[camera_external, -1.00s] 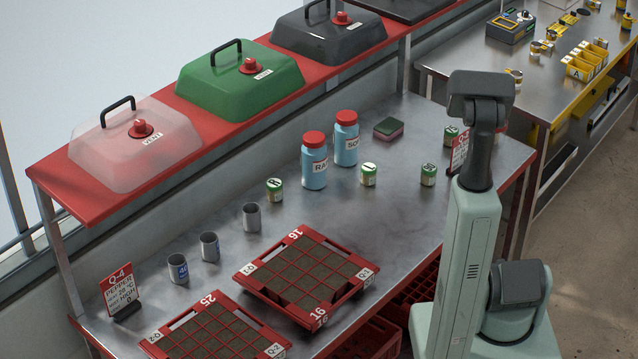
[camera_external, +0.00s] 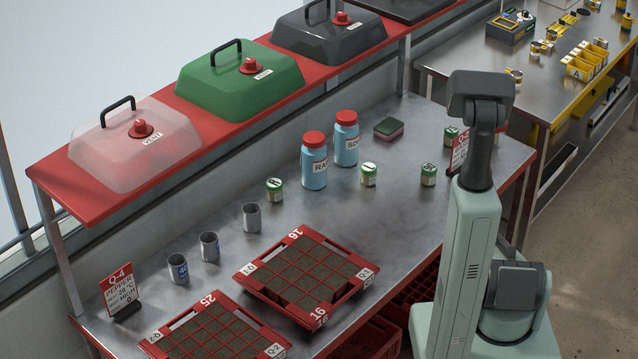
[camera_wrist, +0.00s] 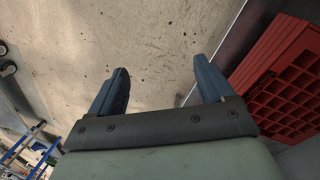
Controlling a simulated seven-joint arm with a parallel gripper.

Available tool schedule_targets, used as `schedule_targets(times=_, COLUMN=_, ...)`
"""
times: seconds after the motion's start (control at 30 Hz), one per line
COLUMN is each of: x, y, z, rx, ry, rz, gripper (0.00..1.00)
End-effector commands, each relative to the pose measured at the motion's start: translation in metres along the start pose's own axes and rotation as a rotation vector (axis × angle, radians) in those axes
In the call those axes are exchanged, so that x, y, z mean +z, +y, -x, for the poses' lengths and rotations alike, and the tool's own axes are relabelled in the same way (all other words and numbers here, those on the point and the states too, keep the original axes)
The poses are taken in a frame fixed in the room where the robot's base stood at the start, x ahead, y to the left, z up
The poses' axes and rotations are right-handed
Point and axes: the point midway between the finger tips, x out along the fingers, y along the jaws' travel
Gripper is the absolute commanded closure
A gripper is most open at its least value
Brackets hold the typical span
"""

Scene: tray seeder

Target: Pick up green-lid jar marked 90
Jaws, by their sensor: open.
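In the external view my arm is upright at the right and the fingers do not show.
Grey cups (camera_external: 209,246) and red seed trays (camera_external: 330,309) lie toward the front left. A sign (camera_external: 459,152) stands near my arm. A red crate (camera_wrist: 285,75) shows right in the wrist view.

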Motion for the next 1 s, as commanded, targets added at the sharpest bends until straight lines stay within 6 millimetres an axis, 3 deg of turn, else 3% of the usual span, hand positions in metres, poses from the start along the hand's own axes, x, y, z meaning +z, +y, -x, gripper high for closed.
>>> schedule_targets(times=0.03, x=-0.018, y=0.004, z=0.011, rx=-0.006, ry=0.020, rz=-0.021, gripper=0.19)
schedule_targets(times=0.1, x=-0.037, y=0.009, z=0.025, rx=-0.015, ry=0.038, rz=-0.048, gripper=0.19)
schedule_targets(times=0.5, x=-0.130, y=0.042, z=0.118, rx=-0.077, ry=0.134, rz=-0.183, gripper=0.19)
schedule_targets(times=0.7, x=-0.169, y=0.063, z=0.171, rx=-0.108, ry=0.182, rz=-0.244, gripper=0.19)
schedule_targets(times=1.0, x=-0.212, y=0.095, z=0.246, rx=-0.152, ry=0.246, rz=-0.318, gripper=0.19)
